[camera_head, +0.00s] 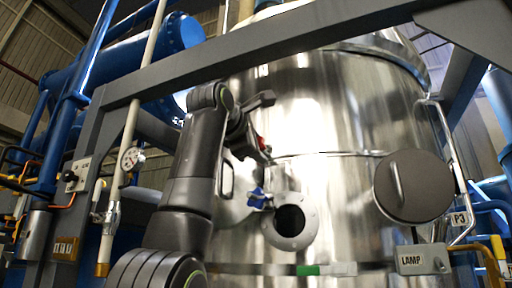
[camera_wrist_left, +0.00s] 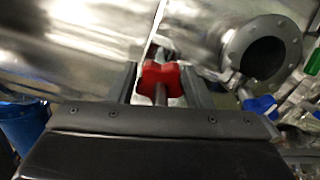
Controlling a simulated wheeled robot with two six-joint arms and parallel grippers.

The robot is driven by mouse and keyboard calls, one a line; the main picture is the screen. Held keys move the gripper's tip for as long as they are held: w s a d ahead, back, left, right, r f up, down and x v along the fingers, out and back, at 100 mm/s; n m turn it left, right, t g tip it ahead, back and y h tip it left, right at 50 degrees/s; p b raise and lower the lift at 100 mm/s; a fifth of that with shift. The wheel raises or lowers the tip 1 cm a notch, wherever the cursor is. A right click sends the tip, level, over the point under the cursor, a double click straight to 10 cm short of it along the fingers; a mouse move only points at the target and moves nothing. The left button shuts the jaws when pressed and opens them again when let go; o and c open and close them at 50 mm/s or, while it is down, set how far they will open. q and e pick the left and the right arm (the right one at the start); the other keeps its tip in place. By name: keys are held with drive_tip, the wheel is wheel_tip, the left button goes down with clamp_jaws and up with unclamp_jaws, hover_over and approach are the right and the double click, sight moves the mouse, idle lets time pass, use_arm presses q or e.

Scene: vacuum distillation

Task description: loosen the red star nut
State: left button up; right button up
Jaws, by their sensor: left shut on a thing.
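The red star nut (camera_wrist_left: 160,80) sits between the two fingers of my left gripper (camera_wrist_left: 161,84) in the left wrist view, with a metal rod running through its middle. The gripper is shut on it. In the head view only a small red bit of the nut (camera_head: 261,143) shows beside my left gripper (camera_head: 262,148), in front of the steel tank (camera_head: 320,110). My arm hides most of the nut there. My right gripper is in neither view.
A round open port (camera_head: 290,221) with a bolted flange is below right of the nut, with a blue star nut (camera_head: 258,197) beside it. A round grey cover (camera_head: 413,186) is at the right. A grey frame beam (camera_head: 270,52) crosses above my arm. A pressure gauge (camera_head: 131,158) is at the left.

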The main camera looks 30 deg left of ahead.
use_arm(q)
drive_tip(key=n, duration=0.5)
drive_tip(key=shift+f+n, duration=0.1)
drive_tip(key=shift+n, duration=0.2)
drive_tip(key=shift+n+b, duration=0.35)
drive_tip(key=shift+n, duration=1.75)
drive_tip(key=o, duration=1)
